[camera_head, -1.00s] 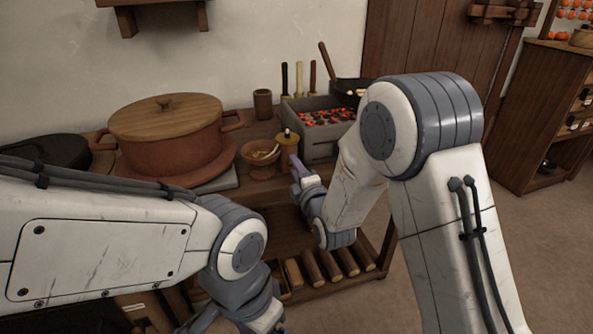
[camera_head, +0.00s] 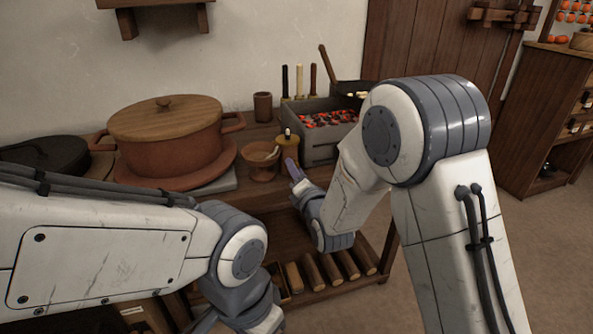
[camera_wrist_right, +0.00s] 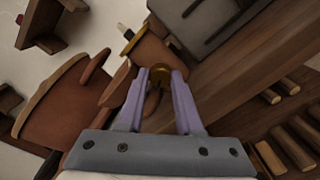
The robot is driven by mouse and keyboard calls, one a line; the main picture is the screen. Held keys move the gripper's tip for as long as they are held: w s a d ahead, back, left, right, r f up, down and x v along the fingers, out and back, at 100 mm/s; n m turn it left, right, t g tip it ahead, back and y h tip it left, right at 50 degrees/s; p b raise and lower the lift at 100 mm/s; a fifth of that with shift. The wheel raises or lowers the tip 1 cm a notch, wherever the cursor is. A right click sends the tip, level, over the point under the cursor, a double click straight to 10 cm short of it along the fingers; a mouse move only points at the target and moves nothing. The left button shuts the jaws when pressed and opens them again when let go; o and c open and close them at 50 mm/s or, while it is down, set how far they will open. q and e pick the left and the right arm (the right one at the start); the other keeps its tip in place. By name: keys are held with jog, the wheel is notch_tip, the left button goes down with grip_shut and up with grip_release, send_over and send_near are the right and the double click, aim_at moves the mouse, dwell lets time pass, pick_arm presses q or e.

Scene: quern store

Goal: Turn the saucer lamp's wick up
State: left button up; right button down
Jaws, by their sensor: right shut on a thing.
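The saucer lamp (camera_head: 288,145) stands on the bench beside the brazier, with a brass-coloured collar and a pale wick tip at its top. In the right wrist view its terracotta body (camera_wrist_right: 152,52) lies just beyond my fingers. My right gripper (camera_head: 292,167) reaches it from the front. In the right wrist view my right gripper (camera_wrist_right: 160,77) is shut on a small brass knob (camera_wrist_right: 160,72) at the lamp's side; the fingertips partly hide the knob. My left arm crosses the lower left of the head view, but its fingers are not visible.
A terracotta footed bowl (camera_head: 261,160) stands close left of the lamp. A large lidded pot (camera_head: 170,150) is further left. A brazier with glowing coals (camera_head: 318,142) and a pan (camera_head: 350,90) are close on the right. A small cup (camera_head: 262,105) stands behind.

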dwell(0.4)
jog(key=c, duration=0.6)
grip_release()
